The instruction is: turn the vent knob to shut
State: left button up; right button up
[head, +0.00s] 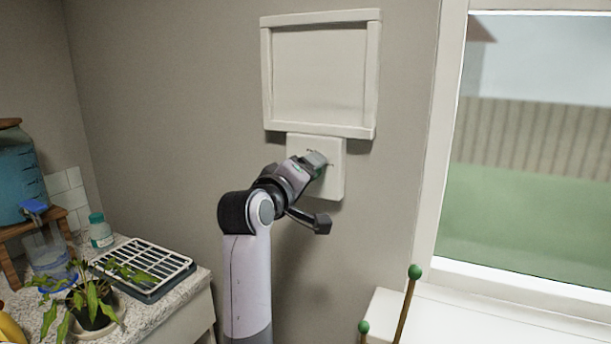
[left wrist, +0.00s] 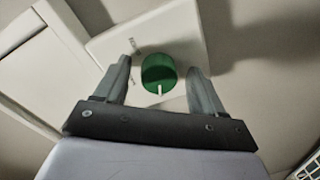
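The vent knob (left wrist: 158,68) is round and green with a short white pointer mark, on a white wall plate (head: 333,183). In the left wrist view the pointer is toward the gripper's palm; small dark lettering on the plate (left wrist: 112,38) is too small to read. My left gripper (head: 315,163) is at the plate and hides the knob in the head view. In the left wrist view its fingers (left wrist: 162,75) are open, one on each side of the knob, with a gap showing on both sides. The white vent panel (head: 320,75) is above the plate. My right gripper is not in view.
A window (head: 540,150) is to the right, with a white ledge below. Two green-tipped stakes (head: 414,272) stand at the lower right. At the left, a counter holds a draining rack (head: 145,262), a potted plant (head: 92,300) and a small bottle (head: 100,232).

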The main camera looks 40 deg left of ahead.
pick_arm(q)
jog(key=v, duration=0.7)
jog(key=shift+b, duration=0.45)
jog(key=shift+s, duration=0.1)
dwell(0.4)
